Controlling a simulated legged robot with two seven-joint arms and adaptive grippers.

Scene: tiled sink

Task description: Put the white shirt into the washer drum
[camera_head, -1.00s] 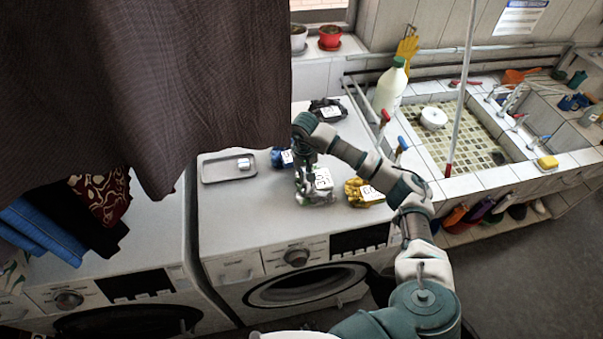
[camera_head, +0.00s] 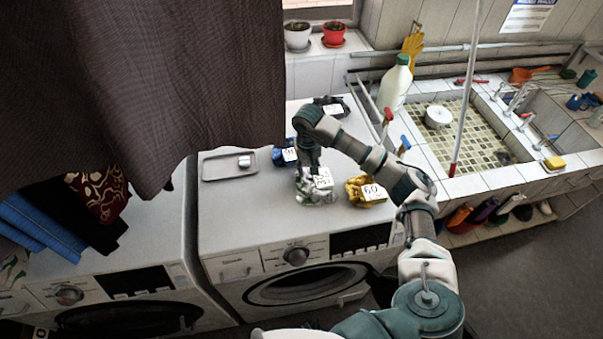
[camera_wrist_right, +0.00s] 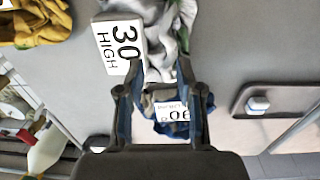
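The white shirt (camera_head: 316,194) is a crumpled bundle with a "30 HIGH" tag, lying on top of the right washer. It also shows in the right wrist view (camera_wrist_right: 155,10). My right gripper (camera_head: 313,167) points down right above it and partly hides it. In the right wrist view my right gripper (camera_wrist_right: 160,62) has its fingers apart, with pale cloth at and between the tips; contact is unclear. The washer drum (camera_head: 306,285) is at the washer's front, below the shirt, its round opening dark inside. My left gripper is not in view.
A yellow bundle (camera_head: 367,191), a blue bundle (camera_head: 284,157) and a black bundle (camera_head: 331,107) surround the shirt. A grey tray (camera_head: 216,168) lies to its left. A dark hanging cloth (camera_head: 180,80) blocks the upper left. A tiled sink (camera_head: 450,170) is at right.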

